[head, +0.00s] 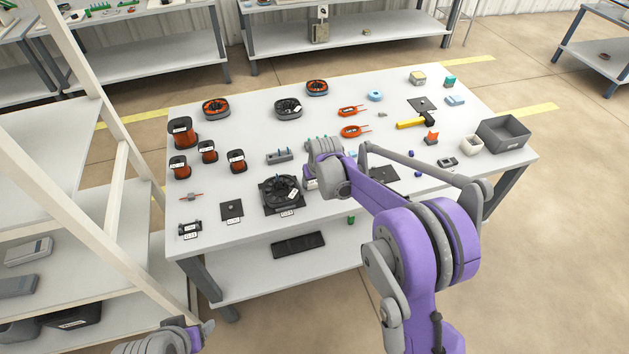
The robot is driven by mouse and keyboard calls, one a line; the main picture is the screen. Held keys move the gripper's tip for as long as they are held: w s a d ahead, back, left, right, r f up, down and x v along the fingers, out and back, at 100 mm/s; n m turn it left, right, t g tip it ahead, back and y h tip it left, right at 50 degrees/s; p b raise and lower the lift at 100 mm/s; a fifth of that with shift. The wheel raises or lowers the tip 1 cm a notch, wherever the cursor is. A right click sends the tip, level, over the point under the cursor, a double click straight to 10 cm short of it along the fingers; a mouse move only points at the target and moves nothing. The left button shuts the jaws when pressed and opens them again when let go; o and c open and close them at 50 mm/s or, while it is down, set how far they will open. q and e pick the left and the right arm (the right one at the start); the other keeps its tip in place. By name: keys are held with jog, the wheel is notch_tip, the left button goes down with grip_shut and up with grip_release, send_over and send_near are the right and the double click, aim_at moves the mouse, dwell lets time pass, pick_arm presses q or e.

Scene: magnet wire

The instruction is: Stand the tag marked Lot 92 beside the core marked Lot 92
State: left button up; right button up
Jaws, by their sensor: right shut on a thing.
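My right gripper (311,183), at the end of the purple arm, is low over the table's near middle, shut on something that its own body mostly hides. Just left of it a black round core (279,189) lies on a dark square plate, with a small white label (287,212) at the plate's front edge. A dark square plate (232,208) with a white label at its front lies further left. The lettering is too small to read, so I cannot tell which tag or core is Lot 92. My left gripper (205,329) is at the bottom left, away from the table; its jaws are unclear.
The white table (330,240) holds several copper spools (181,132) at left and orange and black ring coils (216,108) behind. A shelf rack (60,190) stands at left.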

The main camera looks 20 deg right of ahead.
jog(key=shift+f, duration=0.2)
jog(key=o, duration=1)
